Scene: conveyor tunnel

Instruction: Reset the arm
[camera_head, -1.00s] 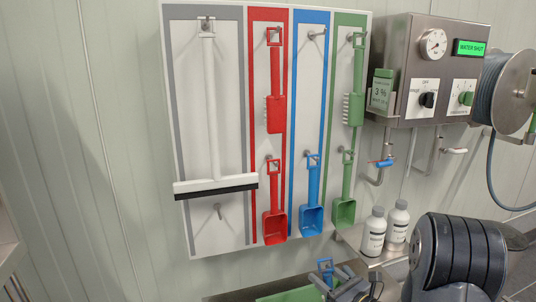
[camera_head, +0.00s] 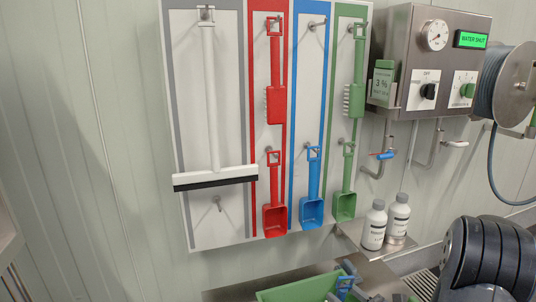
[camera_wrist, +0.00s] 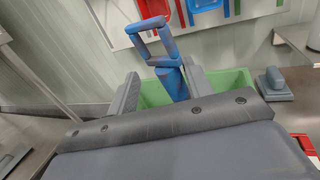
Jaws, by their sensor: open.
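My gripper (camera_wrist: 164,88) is open in the wrist view, with one grey finger on each side of the blue tool's handle. The blue tool (camera_wrist: 168,62) has a square loop at its top, and its lower end is hidden behind my gripper body. Behind it is a green bin (camera_wrist: 235,80). In the head view, the blue tool (camera_head: 345,284) shows at the bottom edge over the right part of the green bin (camera_head: 285,291). I cannot tell whether a finger touches the handle.
The wall board holds a white squeegee (camera_head: 215,172), red tools (camera_head: 275,105), a blue scoop (camera_head: 312,205) and green tools (camera_head: 355,95). The upper blue hook (camera_head: 316,24) is empty. Bottles (camera_head: 374,225) stand on a shelf beneath the steel control box (camera_head: 410,60).

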